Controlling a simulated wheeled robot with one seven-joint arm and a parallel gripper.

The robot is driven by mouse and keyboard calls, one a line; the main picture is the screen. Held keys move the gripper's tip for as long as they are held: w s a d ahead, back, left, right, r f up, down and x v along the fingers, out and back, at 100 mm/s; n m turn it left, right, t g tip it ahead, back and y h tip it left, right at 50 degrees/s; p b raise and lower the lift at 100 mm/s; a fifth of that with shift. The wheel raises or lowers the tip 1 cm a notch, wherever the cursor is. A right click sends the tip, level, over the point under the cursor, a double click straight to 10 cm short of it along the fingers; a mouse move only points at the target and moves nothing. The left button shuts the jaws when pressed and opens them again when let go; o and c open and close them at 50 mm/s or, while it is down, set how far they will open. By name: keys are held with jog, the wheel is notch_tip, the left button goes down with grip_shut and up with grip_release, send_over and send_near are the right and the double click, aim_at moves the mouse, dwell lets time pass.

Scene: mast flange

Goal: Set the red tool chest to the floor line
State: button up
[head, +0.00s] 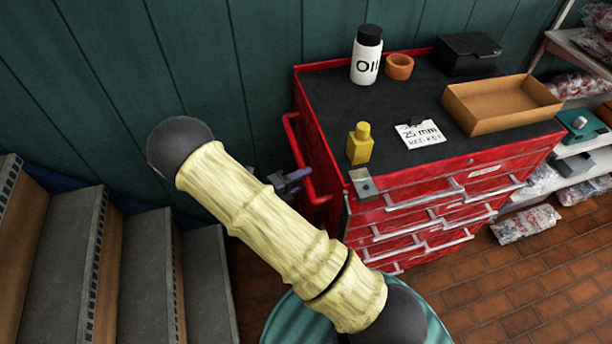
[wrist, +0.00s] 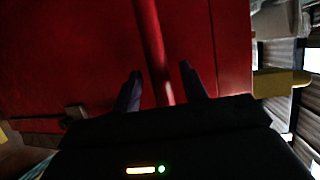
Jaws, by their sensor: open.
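The red tool chest (head: 322,125) stands against the green wall in the head view, with a dark top and several drawers with silver pulls. A red side handle (head: 297,150) sticks out from its left side. My gripper (head: 302,180) is at this handle, partly hidden behind my arm. In the wrist view the chest's red side (wrist: 60,50) fills much of the picture. The handle bar (wrist: 150,35) runs between the two dark fingers of my gripper (wrist: 160,72), which are open with gaps on both sides. I cannot make out a floor line.
On the chest top are an oil bottle (head: 367,57), an orange ring (head: 399,67), a black box (head: 467,53), a cardboard tray (head: 500,107), a yellow bottle (head: 360,144) and a card (head: 420,134). Steps (head: 60,250) are at left, shelves (head: 585,150) at right. Brick floor (head: 540,262) shows in front.

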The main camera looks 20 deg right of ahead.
jog(key=shift+x, duration=0.95)
grip_shut()
jog(key=shift+w+a+p, duration=0.1)
jog(key=shift+a+p, duration=0.35)
jog(key=shift+p, duration=0.05)
jog(key=shift+a+f, duration=0.1)
jog(key=shift+a, duration=0.4)
grip_release()
jog(key=shift+d, duration=0.1)
